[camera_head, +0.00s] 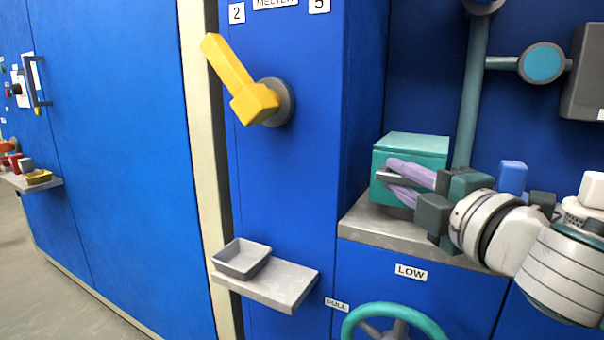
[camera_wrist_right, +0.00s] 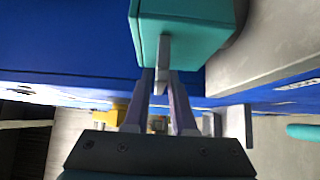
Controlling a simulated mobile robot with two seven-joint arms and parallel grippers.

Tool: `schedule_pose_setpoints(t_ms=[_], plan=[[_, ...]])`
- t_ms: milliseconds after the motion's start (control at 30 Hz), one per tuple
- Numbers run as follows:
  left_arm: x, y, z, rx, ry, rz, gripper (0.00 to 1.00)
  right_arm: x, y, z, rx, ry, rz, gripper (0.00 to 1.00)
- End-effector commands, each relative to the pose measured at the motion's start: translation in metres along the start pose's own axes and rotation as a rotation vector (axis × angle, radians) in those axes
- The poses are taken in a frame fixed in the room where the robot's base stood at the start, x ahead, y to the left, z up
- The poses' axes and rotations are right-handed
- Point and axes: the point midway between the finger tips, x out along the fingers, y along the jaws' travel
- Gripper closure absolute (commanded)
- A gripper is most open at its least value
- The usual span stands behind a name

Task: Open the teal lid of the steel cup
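The teal lid (camera_head: 418,147) is a box-like cover on the grey ledge at the right. It looks closed, and the steel cup is mostly hidden beneath and behind it. The lid also shows at the top of the right wrist view (camera_wrist_right: 190,30), with a grey handle (camera_wrist_right: 163,58) sticking out from its near face. My right gripper (camera_head: 392,178) is at the lid's front, its two purple fingers on either side of the handle. I cannot tell whether they press on it. My left gripper is out of view.
The grey ledge (camera_head: 365,222) carries the lid. A teal pipe (camera_head: 474,90) rises behind my right wrist. A teal wheel (camera_head: 395,310) is below. A yellow lever (camera_head: 240,80) and a small shelf (camera_head: 285,285) with a grey tray (camera_head: 241,259) are left.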

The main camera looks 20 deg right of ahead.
Motion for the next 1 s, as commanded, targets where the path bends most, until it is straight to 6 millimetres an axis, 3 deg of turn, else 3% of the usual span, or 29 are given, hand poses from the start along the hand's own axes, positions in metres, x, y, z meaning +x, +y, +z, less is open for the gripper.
schedule_pose_setpoints(t_ms=[200, 1000], plan=[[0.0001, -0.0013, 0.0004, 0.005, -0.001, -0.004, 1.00, -0.0002, 0.0000, 0.0000, 0.000, 0.000, 0.000, 1.00], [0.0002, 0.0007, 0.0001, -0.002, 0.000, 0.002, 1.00, -0.0002, -0.0001, -0.0001, 0.000, 0.000, 0.000, 1.00]])
